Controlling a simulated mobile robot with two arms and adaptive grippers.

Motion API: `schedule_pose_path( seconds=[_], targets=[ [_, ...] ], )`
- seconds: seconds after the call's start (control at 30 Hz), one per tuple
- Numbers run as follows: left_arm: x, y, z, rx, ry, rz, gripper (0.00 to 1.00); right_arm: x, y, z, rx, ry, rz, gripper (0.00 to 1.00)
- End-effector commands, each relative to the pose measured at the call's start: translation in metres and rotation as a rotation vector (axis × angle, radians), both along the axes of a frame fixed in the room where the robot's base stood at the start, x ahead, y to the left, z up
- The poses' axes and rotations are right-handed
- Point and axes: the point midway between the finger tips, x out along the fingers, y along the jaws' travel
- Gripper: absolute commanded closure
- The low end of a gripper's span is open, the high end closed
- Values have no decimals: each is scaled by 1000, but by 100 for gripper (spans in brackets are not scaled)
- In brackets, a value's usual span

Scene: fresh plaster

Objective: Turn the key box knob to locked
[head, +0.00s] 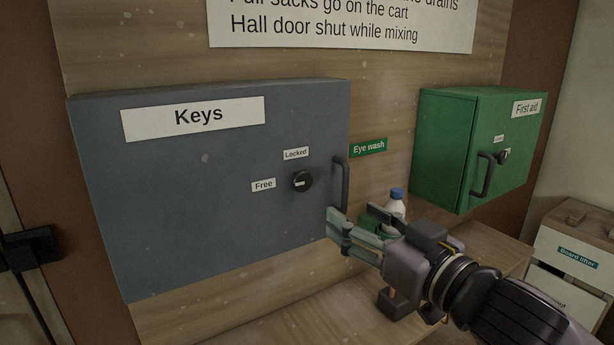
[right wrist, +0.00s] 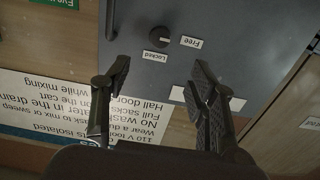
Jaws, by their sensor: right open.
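The grey key box (head: 200,240), labelled "Keys", is shut on the wooden wall. Its round black knob (head: 302,181) has a white mark pointing left, toward the "Free" label (head: 263,185). The "Locked" label (head: 295,153) is above the knob. The knob also shows in the right wrist view (right wrist: 158,37), upside down, with its mark toward "Free". My right gripper (head: 354,220) is open and empty, below and right of the knob, near the box's lower right edge. In the right wrist view the knob lies beyond the gap between the fingers, not touched. My left gripper is not in view.
A black bar handle (head: 341,185) stands out right of the knob. A green first aid box (head: 445,150) with its own knob and handle hangs farther right. A white bottle with a blue cap (head: 397,203) stands behind my right gripper. A wooden ledge (head: 300,312) runs below.

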Motion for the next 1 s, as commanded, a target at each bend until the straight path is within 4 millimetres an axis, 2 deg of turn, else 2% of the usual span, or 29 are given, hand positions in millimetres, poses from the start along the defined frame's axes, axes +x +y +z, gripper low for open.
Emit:
schedule_pose_path(
  seconds=[0.03,0.4,0.6,0.8,1.0],
  targets=[
    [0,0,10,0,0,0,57,9,6,4,1,5,0,46],
    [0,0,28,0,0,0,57,79,48,3,-1,0,0,46],
    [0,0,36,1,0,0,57,109,66,2,-1,1,-1,46],
    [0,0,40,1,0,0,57,124,74,1,-1,-1,0,46],
    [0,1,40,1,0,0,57,127,76,0,-1,-1,1,46]
  ],
)
